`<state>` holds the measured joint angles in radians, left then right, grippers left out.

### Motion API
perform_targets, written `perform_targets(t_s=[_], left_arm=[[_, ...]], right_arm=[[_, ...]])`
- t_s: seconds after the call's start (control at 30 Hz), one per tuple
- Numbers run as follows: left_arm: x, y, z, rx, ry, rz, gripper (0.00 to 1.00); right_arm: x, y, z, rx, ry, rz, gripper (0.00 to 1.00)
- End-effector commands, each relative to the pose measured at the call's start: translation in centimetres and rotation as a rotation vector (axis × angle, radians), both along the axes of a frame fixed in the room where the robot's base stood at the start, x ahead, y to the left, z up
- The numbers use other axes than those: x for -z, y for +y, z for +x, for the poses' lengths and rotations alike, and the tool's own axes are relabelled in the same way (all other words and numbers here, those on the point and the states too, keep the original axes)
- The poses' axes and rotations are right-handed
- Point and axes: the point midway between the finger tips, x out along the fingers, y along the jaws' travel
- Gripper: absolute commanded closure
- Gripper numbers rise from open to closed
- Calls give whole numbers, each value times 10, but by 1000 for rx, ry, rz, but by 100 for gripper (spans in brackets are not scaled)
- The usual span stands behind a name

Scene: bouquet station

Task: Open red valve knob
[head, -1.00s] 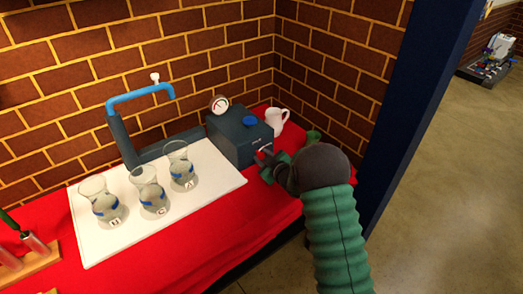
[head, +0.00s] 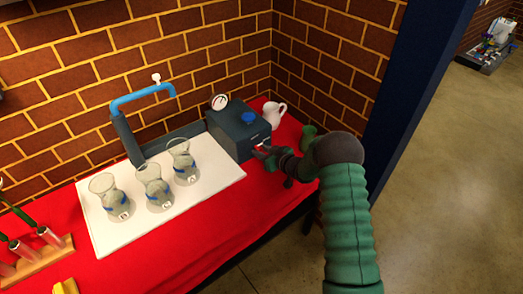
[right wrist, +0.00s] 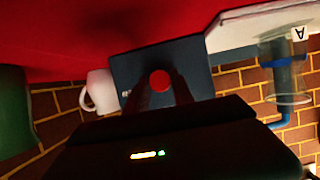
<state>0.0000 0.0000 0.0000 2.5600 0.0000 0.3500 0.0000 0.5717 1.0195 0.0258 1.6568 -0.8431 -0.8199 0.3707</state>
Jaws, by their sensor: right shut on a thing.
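The red valve knob (right wrist: 160,81) is on the front face of a dark blue-grey box (head: 227,139). In the right wrist view it sits between the two dark fingers of my right gripper (right wrist: 160,88). In the head view my right gripper (head: 264,152) reaches the box's front face from the right and is shut on the knob, which is mostly hidden there. A blue knob (head: 249,117) is on top of the box and a round white gauge (head: 220,102) stands at its back. My left gripper is not in view.
A white jug (head: 272,115) stands close behind the box, and a green object (head: 308,136) near the table's right end. Three labelled glass vases (head: 117,203) stand on a white tray (head: 100,240) under a blue-tipped spout (head: 142,93). The red table (head: 190,255) is clear in front.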

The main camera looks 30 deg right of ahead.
Motion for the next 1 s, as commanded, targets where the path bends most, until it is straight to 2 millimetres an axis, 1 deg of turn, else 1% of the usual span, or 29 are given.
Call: perform_targets(t_s=[0.03, 0.27, 0.3, 0.43, 0.77, 0.87, 0.97, 1.0], left_arm=[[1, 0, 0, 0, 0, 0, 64], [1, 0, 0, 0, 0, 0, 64], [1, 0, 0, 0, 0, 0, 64], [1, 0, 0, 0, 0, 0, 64], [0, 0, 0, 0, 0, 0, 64], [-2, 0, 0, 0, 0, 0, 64], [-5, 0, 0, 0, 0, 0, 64], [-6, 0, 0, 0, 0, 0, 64]], right_arm=[[9, 0, -5, 1, 19, 2, 100], [9, 0, -5, 1, 20, 2, 100], [9, 0, -4, 1, 20, 1, 67], [6, 0, -3, 1, 14, 1, 50], [1, 0, -4, 0, 6, 0, 50], [-4, -1, -15, 1, 7, -1, 50], [-14, -4, -36, 4, 7, -1, 50], [-18, -5, -47, 3, 7, 0, 50]])
